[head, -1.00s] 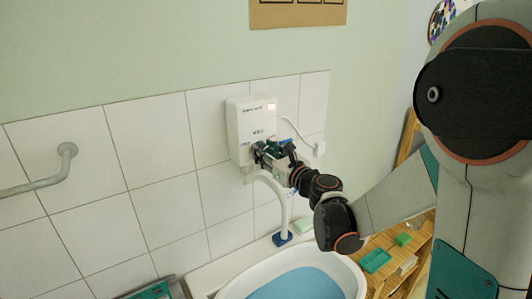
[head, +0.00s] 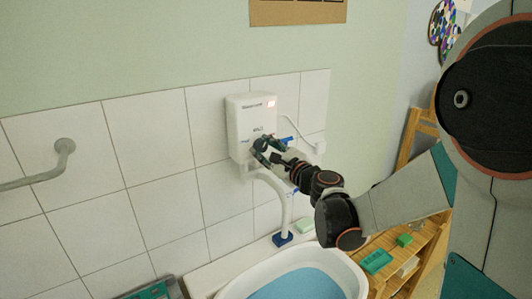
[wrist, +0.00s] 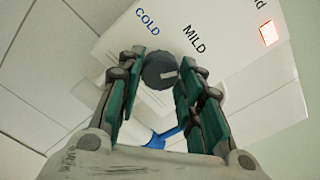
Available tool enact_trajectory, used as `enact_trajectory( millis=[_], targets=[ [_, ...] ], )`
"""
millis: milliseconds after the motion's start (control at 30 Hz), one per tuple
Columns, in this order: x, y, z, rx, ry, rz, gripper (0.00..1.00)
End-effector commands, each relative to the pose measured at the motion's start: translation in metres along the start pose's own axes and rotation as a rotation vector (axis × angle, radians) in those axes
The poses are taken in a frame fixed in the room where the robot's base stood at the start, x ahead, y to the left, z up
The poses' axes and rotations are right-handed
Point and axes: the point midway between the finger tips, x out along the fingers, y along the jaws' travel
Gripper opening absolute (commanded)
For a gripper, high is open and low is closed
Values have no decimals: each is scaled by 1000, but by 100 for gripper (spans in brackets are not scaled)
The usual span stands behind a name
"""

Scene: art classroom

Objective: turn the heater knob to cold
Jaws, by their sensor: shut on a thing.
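The white water heater (head: 240,115) hangs on the tiled wall, with a lit pinkish lamp at its upper right. Its dark round knob (wrist: 159,70) shows in the wrist view below the words COLD (wrist: 147,21) and MILD (wrist: 194,39). My gripper (wrist: 160,80) is shut on the knob, with a green-padded finger on each side. In the head view my gripper (head: 268,150) is at the heater's front and hides most of the knob.
A white spout pipe (head: 284,200) with a blue base stands below the heater, beside a white basin (head: 235,291) of blue water. A wooden shelf (head: 415,265) is at right. A grab rail (head: 40,178) is on the left wall.

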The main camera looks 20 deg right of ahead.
Motion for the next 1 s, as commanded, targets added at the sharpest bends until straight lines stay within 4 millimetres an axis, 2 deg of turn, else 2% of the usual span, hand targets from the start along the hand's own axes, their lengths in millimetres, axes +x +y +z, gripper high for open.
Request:
enact_trajectory(
  millis=[1000],
  targets=[
    [0, 1, -1, -965, 1, 1, 10]
  ],
)
